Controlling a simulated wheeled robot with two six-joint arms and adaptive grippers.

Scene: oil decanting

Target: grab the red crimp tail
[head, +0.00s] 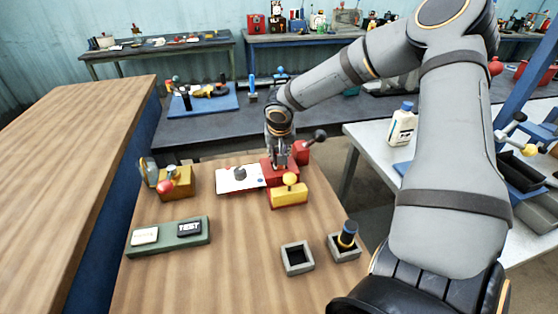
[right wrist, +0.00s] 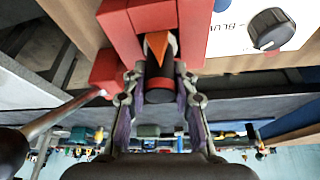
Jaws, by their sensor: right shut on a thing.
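My right gripper (head: 279,152) reaches down at the red fixture (head: 280,174) at the back of the wooden bench. In the right wrist view, its two fingers (right wrist: 160,95) are shut on the sides of a dark cylindrical piece with a pointed orange-red tip (right wrist: 159,45). This piece, which seems to be the red crimp tail, sits in the slot between the red blocks of the fixture (right wrist: 120,30). In the head view the piece is hidden by the gripper. My left gripper is not in view.
A red block with a dark-knobbed lever (head: 319,135) stands right beside the gripper. A white panel with a dark knob (head: 240,178) lies left of the fixture. A yellow block (head: 289,197) stands in front. Two grey square holders (head: 297,258) are nearer; the right one holds a dark cylinder (head: 347,235).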

